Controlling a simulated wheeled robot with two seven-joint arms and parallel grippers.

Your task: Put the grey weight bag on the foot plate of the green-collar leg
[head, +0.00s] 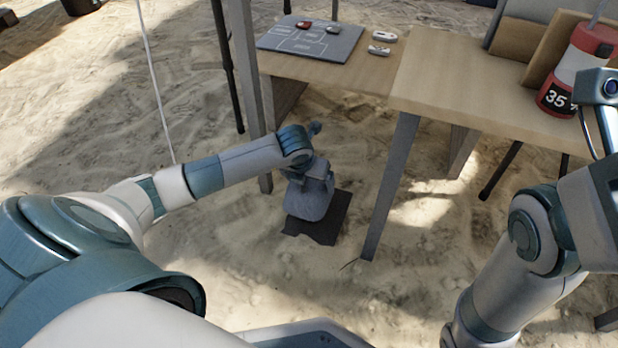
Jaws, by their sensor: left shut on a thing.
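The grey weight bag (307,201) hangs or stands upright below my left gripper (312,173), which is shut on its top. The bag overlaps a dark, flat square plate (332,222) on the sand. I cannot tell whether the bag touches the plate or is slightly above it. My left wrist and gripper hide the area just behind the bag. No green collar can be made out on a leg here. My right arm comes in at the right edge, and its gripper fingers are not visible.
A grey table leg (391,190) stands just right of the plate. A wooden table (455,80) carries a red and white jug (575,72). A grey board (311,40) with small items lies at the back. A pale cord (152,75) runs down at left. Open sand lies in front.

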